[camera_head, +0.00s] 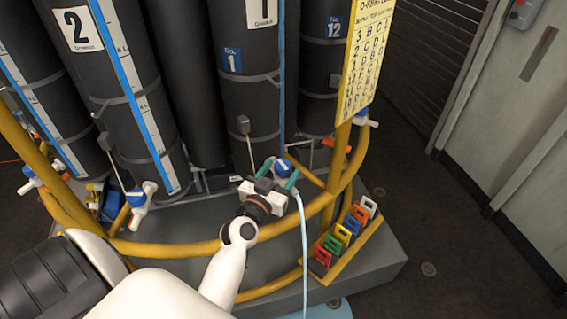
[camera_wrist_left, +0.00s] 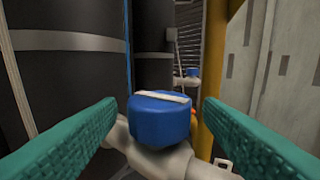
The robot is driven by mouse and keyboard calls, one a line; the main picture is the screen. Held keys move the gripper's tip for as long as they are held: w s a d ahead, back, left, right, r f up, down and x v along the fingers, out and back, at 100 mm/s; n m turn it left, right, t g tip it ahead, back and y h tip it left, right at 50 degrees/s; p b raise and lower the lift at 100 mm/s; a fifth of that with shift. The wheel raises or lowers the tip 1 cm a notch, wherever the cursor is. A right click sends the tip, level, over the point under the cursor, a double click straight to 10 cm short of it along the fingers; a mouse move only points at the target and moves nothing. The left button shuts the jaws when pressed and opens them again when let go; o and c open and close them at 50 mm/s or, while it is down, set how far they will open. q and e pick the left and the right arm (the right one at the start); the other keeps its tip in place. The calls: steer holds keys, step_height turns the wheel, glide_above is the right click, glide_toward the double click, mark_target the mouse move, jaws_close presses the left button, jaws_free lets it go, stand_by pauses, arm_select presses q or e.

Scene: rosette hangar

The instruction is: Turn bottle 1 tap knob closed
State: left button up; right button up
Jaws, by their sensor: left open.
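Bottle 1 (camera_head: 250,95) is a tall black cylinder with a blue "No. 1" label in the head view. Its blue tap knob (camera_head: 283,166) sits low in front of it. My left gripper (camera_head: 281,175) is open, its green fingers on either side of the knob. In the left wrist view the knob (camera_wrist_left: 159,119) is a blue cap with a pale bar across its top, between the two fingers (camera_wrist_left: 160,125). Gaps show on both sides, so the fingers do not appear to touch it. A pale valve body lies beneath. My right gripper is not in view.
Yellow rails (camera_head: 170,247) curve around the bottles. Bottle 2 (camera_head: 120,90) has its own blue tap (camera_head: 136,197) at left. Coloured tags (camera_head: 343,236) stand in a rack at right, below a yellow chart (camera_head: 366,55). A pale hose (camera_head: 303,245) hangs beside my gripper.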

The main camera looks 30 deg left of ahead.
arm_select(q)
steer(key=shift+w+a, duration=0.15)
steer(key=shift+w, duration=0.85)
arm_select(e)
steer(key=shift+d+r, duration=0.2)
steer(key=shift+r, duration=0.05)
